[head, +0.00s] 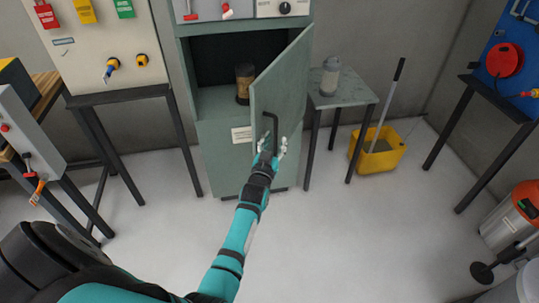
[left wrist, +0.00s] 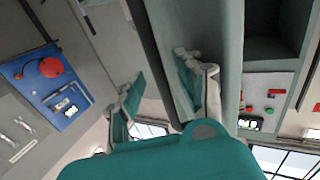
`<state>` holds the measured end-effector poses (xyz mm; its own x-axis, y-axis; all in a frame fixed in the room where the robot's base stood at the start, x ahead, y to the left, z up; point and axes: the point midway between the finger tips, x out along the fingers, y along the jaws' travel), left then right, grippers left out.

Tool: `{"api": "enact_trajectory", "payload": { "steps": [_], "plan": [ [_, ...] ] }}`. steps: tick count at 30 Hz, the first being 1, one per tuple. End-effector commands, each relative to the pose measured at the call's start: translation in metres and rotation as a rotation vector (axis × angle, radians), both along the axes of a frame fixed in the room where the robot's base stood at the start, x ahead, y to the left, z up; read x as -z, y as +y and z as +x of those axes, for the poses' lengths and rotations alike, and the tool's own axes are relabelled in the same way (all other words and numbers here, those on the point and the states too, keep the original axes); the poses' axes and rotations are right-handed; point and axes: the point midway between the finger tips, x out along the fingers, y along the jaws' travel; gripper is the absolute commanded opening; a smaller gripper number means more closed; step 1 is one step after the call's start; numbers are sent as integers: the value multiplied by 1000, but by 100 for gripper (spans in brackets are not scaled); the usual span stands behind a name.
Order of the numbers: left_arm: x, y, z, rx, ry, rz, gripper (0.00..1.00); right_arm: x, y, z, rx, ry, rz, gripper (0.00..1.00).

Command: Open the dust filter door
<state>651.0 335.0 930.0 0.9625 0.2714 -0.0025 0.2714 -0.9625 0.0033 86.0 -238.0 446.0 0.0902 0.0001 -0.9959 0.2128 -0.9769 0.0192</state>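The dust filter door (head: 283,84) is a grey-green panel, hinged on the right of the green cabinet (head: 222,150). It stands partly open, swung out from the opening. A dark bar handle (head: 274,122) is on its outer face. My left gripper (head: 272,146) is at the handle's lower part, fingers apart on either side of it. In the left wrist view the fingers are also spread, with the dark handle (left wrist: 151,45) running between them, closer to the right finger. A brown and black cylinder (head: 244,84) stands inside the cabinet. My right gripper is not in view.
A small table (head: 345,94) with a grey canister (head: 330,77) stands just right of the door. A yellow mop bucket (head: 378,152) is further right. A panel with coloured tags (head: 100,45) stands left. The floor in front is clear.

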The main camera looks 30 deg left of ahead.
Motion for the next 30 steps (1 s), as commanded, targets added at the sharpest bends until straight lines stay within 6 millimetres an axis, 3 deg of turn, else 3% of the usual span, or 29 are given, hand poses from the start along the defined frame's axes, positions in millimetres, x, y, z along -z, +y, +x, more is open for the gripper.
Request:
{"api": "enact_trajectory", "payload": {
  "steps": [9, 15, 27, 30],
  "plan": [
    [2, -18, -66, -1, 5, -1, 36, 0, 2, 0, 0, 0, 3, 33],
    [2, -26, -93, -1, 4, -1, 36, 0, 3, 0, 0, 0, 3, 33],
    [1, -28, -101, -1, 2, -1, 36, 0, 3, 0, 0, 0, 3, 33],
    [2, -25, -103, 0, -4, -13, 23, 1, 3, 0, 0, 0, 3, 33]
  ]
}}
